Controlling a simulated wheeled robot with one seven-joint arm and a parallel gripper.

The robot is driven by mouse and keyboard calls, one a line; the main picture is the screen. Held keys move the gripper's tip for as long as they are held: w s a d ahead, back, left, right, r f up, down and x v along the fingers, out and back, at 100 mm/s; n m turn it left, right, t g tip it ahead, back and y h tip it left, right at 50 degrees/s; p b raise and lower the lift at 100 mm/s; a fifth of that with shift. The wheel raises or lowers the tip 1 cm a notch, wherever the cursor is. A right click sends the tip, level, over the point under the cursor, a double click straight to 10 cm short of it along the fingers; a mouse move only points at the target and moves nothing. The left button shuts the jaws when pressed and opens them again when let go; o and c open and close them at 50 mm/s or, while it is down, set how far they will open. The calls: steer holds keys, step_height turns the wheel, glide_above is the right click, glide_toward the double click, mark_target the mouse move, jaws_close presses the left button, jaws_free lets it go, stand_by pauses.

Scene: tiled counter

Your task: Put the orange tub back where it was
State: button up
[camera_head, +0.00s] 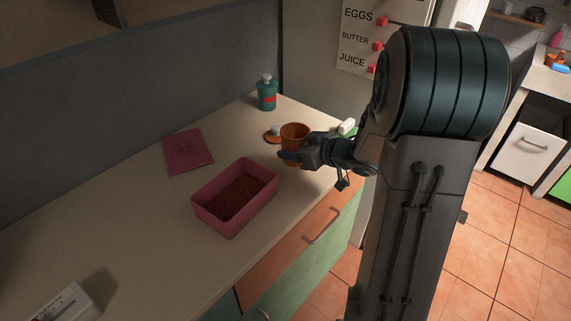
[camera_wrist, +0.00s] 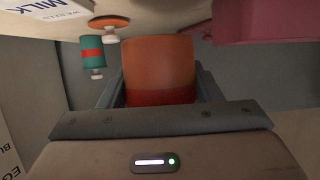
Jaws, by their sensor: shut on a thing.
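The orange tub (camera_head: 295,132) is at the far end of the counter in the head view. My gripper (camera_head: 287,157) is shut on the tub, with its fingers around the tub's sides. In the wrist view the tub (camera_wrist: 158,68) sits between the two fingers of my gripper (camera_wrist: 160,95). Its lower part looks darker red there. I cannot tell whether the tub touches the counter or is held just above it. Part of its near side is hidden by the gripper in the head view.
An orange disc (camera_head: 271,138) lies just left of the tub. A teal bottle (camera_head: 267,96) stands behind. A pink open bin (camera_head: 207,217) with dark contents and a flat pink lid (camera_head: 188,152) are to the left. The front-left counter is mostly clear.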

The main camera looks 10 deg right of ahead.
steer(key=x, duration=0.3)
steer(key=shift+a+f, duration=0.3)
steer(key=shift+f, duration=0.05)
steer(key=shift+f+b, duration=0.6)
steer(key=shift+f, duration=1.4)
steer(key=shift+f, duration=0.1)
steer(key=o, duration=1.3)
steer(key=shift+c, duration=0.2)
